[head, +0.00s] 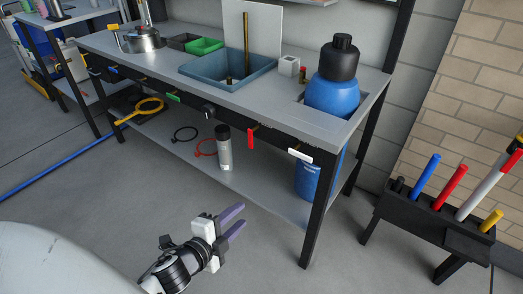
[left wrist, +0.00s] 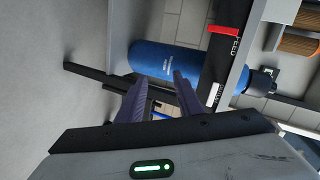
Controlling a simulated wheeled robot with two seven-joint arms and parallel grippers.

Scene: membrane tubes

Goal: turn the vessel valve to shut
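The blue vessel (head: 332,95) with a black cap stands upright through the right end of the bench; its lower part shows below the top. It also shows in the left wrist view (left wrist: 160,58), lying sideways in that picture. On the front rail are a red handle (head: 250,138) pointing down and a white one (head: 300,156) lying along the rail, nearest the vessel. The red one (left wrist: 222,30) bears lettering like "FEED" in the left wrist view; I cannot tell which is the vessel valve. My left gripper (head: 236,220) is open and empty, low in front of the bench, apart from the handles.
A spray can (head: 224,150) stands on the lower shelf. A black rack (head: 435,220) with coloured rods stands right. The floor before the bench is clear.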

